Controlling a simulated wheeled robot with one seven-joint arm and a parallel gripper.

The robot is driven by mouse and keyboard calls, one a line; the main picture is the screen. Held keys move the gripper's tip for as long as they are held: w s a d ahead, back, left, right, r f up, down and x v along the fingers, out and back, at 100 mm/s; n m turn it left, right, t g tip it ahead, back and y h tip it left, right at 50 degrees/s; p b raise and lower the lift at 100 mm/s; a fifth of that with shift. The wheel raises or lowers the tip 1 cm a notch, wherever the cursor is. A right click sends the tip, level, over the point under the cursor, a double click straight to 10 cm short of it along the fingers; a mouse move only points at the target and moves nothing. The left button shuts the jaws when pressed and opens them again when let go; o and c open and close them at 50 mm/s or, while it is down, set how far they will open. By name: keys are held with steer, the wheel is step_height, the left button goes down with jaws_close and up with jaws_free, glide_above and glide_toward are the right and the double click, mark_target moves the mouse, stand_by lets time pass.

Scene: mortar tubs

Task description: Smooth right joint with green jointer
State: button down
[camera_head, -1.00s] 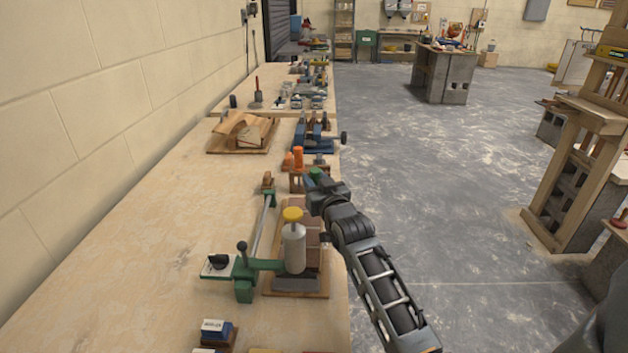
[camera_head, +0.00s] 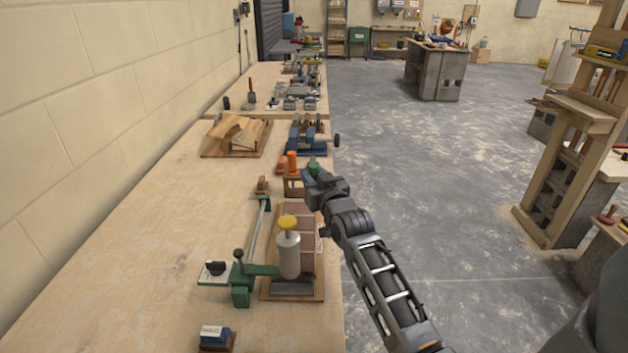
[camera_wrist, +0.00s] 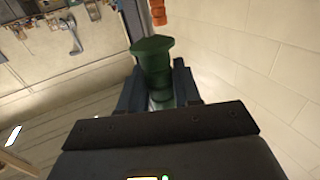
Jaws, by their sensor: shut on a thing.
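My gripper (camera_head: 316,178) is shut on the green jointer (camera_head: 312,166), whose green handle stands up between the two fingers in the wrist view (camera_wrist: 153,62). The jointer's lower part is hidden by the fingers and the gripper body. In the head view my gripper is beside the small wooden holder (camera_head: 293,187), at the right edge of the bench. The brick panel (camera_head: 300,220) lies on a wooden board nearer to me, partly behind a grey cylinder with a yellow cap (camera_head: 288,250). Its right joint is too small to make out.
Orange-handled tools (camera_head: 292,162) stand close to the left of my gripper. A green clamp-like stand (camera_head: 240,285) with a long rod is left of the bricks. A blue vise (camera_head: 312,138) is farther back.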

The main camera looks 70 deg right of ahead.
mark_target(314, 165)
steer(key=shift+r, duration=2)
